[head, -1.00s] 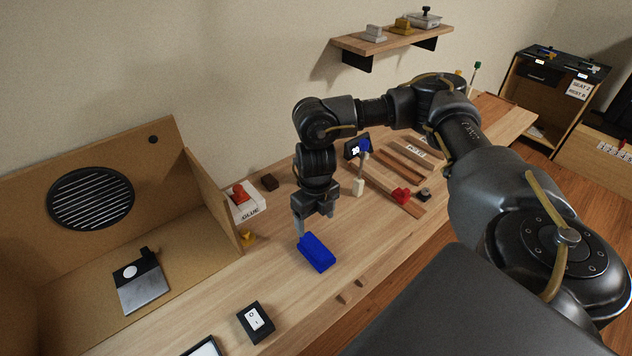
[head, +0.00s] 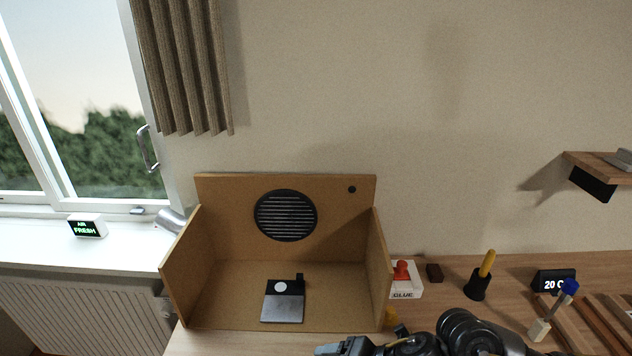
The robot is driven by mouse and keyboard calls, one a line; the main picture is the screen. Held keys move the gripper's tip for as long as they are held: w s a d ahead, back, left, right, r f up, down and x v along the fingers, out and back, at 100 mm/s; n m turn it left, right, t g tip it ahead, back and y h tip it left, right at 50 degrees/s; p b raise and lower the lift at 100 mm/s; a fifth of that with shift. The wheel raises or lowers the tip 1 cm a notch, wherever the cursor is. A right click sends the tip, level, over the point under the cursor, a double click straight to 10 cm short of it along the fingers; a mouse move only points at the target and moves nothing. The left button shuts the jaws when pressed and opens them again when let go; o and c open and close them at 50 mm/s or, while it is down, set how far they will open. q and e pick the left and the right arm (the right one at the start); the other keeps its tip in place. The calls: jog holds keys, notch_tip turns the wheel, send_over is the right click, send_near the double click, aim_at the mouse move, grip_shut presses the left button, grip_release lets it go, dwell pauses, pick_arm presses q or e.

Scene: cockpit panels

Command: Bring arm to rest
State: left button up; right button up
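One of my dark arms, most likely the right one, shows only at the bottom edge of the head view. Its joints are near the table's front, and what looks like its gripper end (head: 343,347) points left, cut off by the frame. Its fingers cannot be made out, so I cannot tell whether it is open or shut. My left gripper is not in view.
An open wooden booth (head: 285,190) with a round vent holds a flat black-and-grey device (head: 284,301). A window (head: 70,110) is at left.

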jog(key=s+d+f+m+t+h, duration=0.1)
jog(key=s+d+m+h, duration=0.1)
jog(key=d+m, duration=0.2)
jog(key=s+d+f+m+t+h, duration=0.1)
jog(key=s+d+f+m+h, duration=0.1)
jog(key=m, duration=0.9)
jog(key=s+d+f+m+t+h, duration=0.1)
jog(key=s+d+m+h, duration=0.1)
jog(key=d+m, duration=0.3)
jog(key=shift+s+d+f+m, duration=0.2)
jog(key=shift+s+m, duration=0.15)
jog(key=shift+m, duration=0.5)
jog(key=shift+s+d+f+m, duration=0.15)
jog(key=shift+s+m, duration=0.2)
jog(key=shift+m, duration=0.5)
jog(key=s+d+f+m+g+h, duration=0.25)
jog(key=s+d+f+m, duration=0.2)
jog(key=s+d, duration=0.4)
jog(key=s+f+m+g, duration=0.1)
jog(key=s+f, duration=0.1)
jog(key=f, duration=1.1)
jog(key=s+f+g, duration=0.2)
jog(key=f, duration=1.2)
jog(key=s+d+f, duration=0.2)
jog(key=s+f, duration=1.3)
jog(key=shift+s+f+g+b, duration=0.3)
jog(key=shift+s+g+b, duration=0.05)
